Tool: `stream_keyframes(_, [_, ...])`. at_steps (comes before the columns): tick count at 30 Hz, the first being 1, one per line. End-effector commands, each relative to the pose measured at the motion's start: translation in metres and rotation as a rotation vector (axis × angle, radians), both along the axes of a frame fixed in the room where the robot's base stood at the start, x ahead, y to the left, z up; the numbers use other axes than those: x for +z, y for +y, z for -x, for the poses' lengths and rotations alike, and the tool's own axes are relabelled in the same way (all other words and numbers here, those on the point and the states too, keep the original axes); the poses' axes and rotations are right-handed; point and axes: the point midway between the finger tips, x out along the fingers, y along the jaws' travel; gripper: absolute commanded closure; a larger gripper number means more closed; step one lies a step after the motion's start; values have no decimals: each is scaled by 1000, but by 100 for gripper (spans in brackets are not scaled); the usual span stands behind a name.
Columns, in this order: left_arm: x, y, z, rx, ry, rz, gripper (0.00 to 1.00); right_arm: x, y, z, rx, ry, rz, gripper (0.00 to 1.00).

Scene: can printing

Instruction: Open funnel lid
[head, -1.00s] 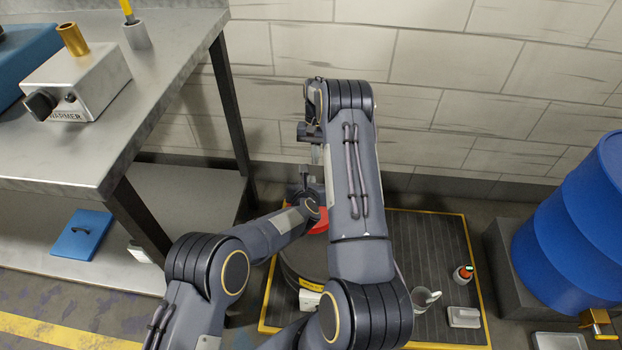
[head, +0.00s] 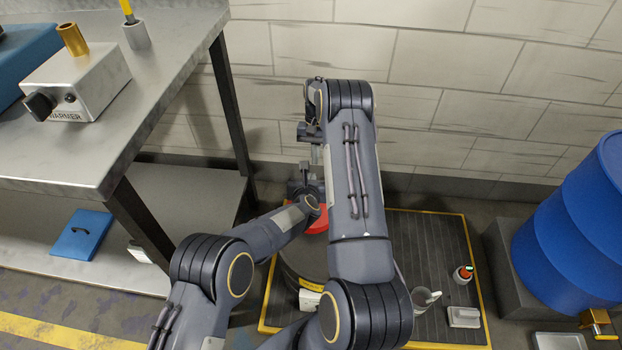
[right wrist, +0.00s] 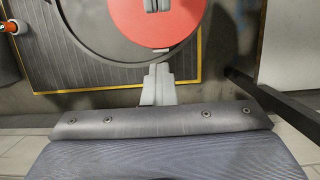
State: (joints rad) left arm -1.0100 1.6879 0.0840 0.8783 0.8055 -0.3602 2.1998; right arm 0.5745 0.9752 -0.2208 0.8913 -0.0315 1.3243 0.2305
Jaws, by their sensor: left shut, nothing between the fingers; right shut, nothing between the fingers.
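The red round funnel lid (head: 319,223) sits on top of a dark drum (head: 305,260) and is mostly hidden by my arms in the head view. It shows larger in the right wrist view (right wrist: 125,22), lying flat, with a small pale tab (right wrist: 161,49) at its edge. My right gripper (right wrist: 158,70) is shut and empty, its tips just outside the lid's edge near that tab; contact is unclear. My left gripper (head: 304,167) is shut and empty beyond the lid. A grey piece (right wrist: 157,5) over the lid is cut off by the frame.
A steel table (head: 170,60) is at left, a blue barrel (head: 575,235) at right, and a brick wall (head: 480,90) behind.

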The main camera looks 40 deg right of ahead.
Motion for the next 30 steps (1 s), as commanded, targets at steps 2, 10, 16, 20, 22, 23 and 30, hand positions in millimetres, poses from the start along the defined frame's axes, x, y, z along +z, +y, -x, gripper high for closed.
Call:
stream_keyframes(2, [0,0,0,0,0,0,100,0,0,0,0,0,0,100])
stream_keyframes(10, [0,0,0,0,0,0,100,0,0,0,0,0,0,100])
stream_keyframes(16, [0,0,0,0,0,0,100,0,0,0,0,0,0,100])
stream_keyframes(20, [0,0,0,0,0,0,100,0,0,0,0,0,0,99])
stream_keyframes(22, [0,0,0,0,0,0,100,0,0,0,0,0,0,90])
stream_keyframes(23, [0,0,0,0,0,0,100,0,0,0,0,0,0,86])
stream_keyframes(30, [0,0,0,0,0,0,100,0,0,0,0,0,0,57])
